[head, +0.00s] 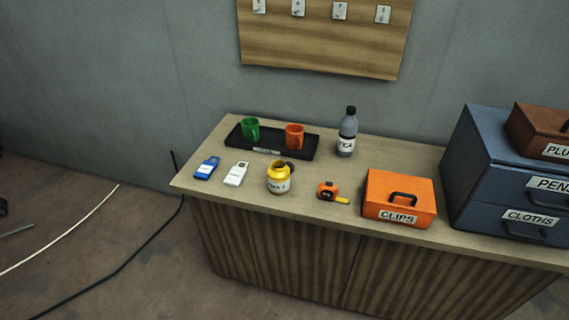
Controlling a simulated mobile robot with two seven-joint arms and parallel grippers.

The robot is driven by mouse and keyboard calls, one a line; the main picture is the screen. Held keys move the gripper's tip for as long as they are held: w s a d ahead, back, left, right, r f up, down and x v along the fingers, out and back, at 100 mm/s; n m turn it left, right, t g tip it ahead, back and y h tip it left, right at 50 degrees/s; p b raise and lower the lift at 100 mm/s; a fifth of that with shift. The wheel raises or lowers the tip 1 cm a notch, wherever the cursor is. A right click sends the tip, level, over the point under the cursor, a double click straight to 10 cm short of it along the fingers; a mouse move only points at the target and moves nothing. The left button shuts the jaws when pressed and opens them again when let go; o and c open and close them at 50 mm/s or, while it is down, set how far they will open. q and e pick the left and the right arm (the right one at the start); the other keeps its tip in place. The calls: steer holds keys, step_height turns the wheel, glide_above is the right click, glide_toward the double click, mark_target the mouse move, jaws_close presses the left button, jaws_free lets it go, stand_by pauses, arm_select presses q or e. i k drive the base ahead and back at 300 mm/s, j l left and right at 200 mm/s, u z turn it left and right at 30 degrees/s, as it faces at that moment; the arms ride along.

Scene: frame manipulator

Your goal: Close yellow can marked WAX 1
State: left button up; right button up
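The yellow can (279,178) stands upright on the wooden cabinet top, left of the middle. It has a white label whose writing is small; it seems to read WAX 1. Its top shows a dark round opening. A small dark round piece (290,167) shows just behind its right side; I cannot tell whether it is a lid or whether it is joined to the can. Neither of my grippers is in view.
A black tray (238,143) with a green mug (250,129) and an orange mug (295,136) lies behind. Blue (206,168) and white (236,174) tags lie left. A tape measure (328,190), bottle (347,133), orange CLIPS box (399,193) and blue drawers (485,187) stand right.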

mark_target(279, 172)
steer(key=i+j+z, duration=0.2)
steer(key=i+j, duration=0.15)
steer(key=j, duration=0.3)
steer(key=i+j+z, duration=0.1)
steer(key=j, duration=0.25)
steer(key=i+j+z, duration=0.1)
steer(key=j, duration=0.25)
steer(key=i+j, duration=0.25)
steer(key=j, duration=0.15)
steer(key=i+j+z, duration=0.15)
steer(key=j, duration=0.2)
